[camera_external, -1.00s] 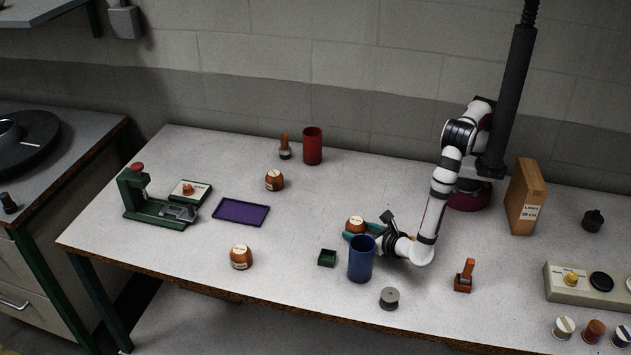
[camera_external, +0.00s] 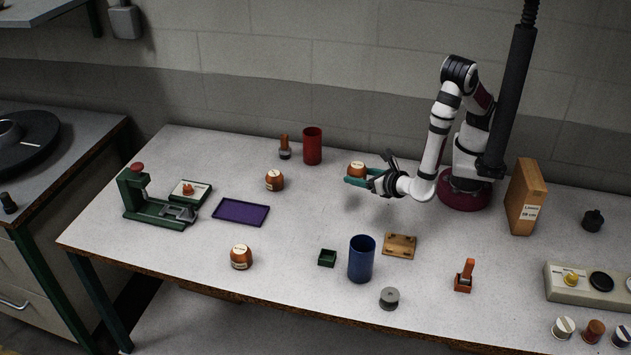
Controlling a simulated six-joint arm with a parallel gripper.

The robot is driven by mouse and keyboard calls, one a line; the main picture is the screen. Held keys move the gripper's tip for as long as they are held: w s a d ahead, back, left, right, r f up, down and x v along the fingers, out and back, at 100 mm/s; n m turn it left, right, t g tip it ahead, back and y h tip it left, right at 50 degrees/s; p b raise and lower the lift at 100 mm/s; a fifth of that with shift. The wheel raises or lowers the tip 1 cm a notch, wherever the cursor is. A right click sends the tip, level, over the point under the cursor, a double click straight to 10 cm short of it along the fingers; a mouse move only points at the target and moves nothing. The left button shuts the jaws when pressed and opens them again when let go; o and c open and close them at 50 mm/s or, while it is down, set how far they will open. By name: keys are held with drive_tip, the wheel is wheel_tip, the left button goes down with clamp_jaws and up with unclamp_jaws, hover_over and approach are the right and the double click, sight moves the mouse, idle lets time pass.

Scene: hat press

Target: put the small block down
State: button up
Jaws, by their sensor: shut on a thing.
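A small rounded orange-brown block (camera_external: 357,168) with a pale label on top is held in my gripper (camera_external: 360,177). A teal finger shows along the block's lower side. My gripper is shut on the block and holds it above the table, with a faint shadow below. Two similar rounded blocks stand on the table: one (camera_external: 274,181) to the left of my gripper and one (camera_external: 241,257) near the front left. The writing on their labels is too small to read.
A wooden stand (camera_external: 399,252), blue cup (camera_external: 361,260) and small green box (camera_external: 327,258) are in front of my gripper. A purple tray (camera_external: 241,213) and green press (camera_external: 150,208) stand left, a red cup (camera_external: 312,146) behind. The table's middle is clear.

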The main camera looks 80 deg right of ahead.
drive_tip(key=w+d, duration=0.9)
drive_tip(key=d, duration=0.5)
hover_over(322, 196)
drive_tip(key=shift+y, duration=0.3)
drive_tip(key=f, duration=0.5)
drive_tip(key=shift+s+d+f, duration=0.15)
drive_tip(key=shift+d+f, duration=0.1)
drive_tip(key=shift+f, duration=0.15)
drive_tip(key=shift+a+f, duration=0.2)
drive_tip(key=shift+f, duration=0.9)
drive_tip(key=shift+a+f, duration=0.15)
drive_tip(key=shift+f, duration=0.95)
drive_tip(key=shift+f, duration=0.1)
drive_tip(key=o, duration=1.4)
